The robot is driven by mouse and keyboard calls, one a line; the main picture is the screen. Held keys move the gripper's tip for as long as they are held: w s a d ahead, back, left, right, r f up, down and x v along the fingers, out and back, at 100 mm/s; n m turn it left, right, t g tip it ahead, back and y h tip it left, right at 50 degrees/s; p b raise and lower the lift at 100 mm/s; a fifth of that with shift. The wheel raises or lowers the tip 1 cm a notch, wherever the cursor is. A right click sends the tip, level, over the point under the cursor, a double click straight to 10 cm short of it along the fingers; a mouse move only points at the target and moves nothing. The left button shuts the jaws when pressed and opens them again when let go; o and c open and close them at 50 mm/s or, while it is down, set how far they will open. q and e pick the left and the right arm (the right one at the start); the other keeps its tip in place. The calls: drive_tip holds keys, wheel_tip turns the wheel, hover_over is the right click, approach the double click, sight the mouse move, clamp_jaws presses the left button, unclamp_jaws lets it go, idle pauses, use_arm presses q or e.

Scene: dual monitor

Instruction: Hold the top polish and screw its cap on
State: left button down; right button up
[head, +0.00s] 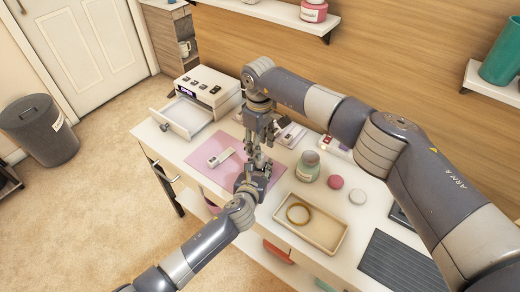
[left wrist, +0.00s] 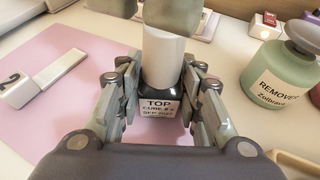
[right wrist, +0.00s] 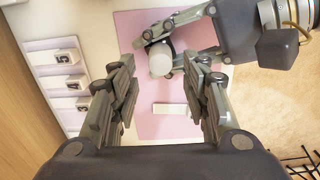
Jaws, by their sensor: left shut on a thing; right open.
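The top polish (left wrist: 158,103) is a small bottle with a white label reading TOP and a dark shoulder. My left gripper (head: 255,176) is shut on it and holds it upright over the pink mat (head: 205,172). The white cap (left wrist: 163,60) stands upright on the bottle's dark top; whether its thread is tight cannot be told. The cap's round top also shows in the right wrist view (right wrist: 161,60). My right gripper (head: 258,148) is open above the cap. Its blurred fingertips show at the top of the left wrist view, apart from each other.
A white numbered piece (head: 219,158) lies on the mat. A green remover jar (head: 308,168), pink and white round pieces, and a tray (head: 322,238) with a ring stand to the right. A white machine (head: 207,92) with an open drawer (head: 181,118) stands at the back left.

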use_arm(q)
drive_tip(key=shift+f, duration=0.1)
use_arm(e)
drive_tip(key=shift+r, duration=0.65)
